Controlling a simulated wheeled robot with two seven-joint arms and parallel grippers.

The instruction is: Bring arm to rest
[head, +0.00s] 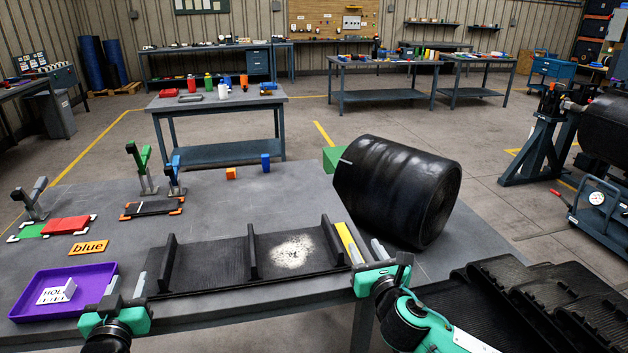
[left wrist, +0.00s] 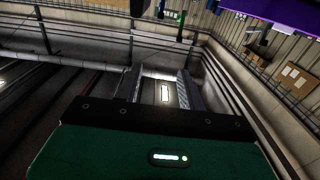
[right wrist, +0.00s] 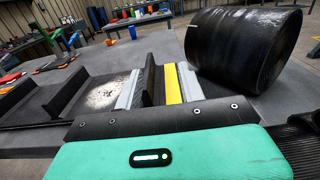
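My left gripper (head: 126,285) is at the near edge of the grey table (head: 210,210), beside a purple tray (head: 22,311). Its two fingers stand apart in the left wrist view (left wrist: 160,88), with nothing between them. My right gripper (head: 367,252) is at the right end of a black cleated belt piece (head: 210,262). Its fingers are apart in the right wrist view (right wrist: 160,85). A black cleat and a yellow strip (right wrist: 172,85) show between them there; I cannot tell whether the fingers touch either.
A large black belt roll (head: 390,190) lies just beyond my right gripper. Black ribbed belting (head: 540,300) is at the lower right. The purple tray holds a white labelled block (head: 57,292). The table's middle is fairly clear.

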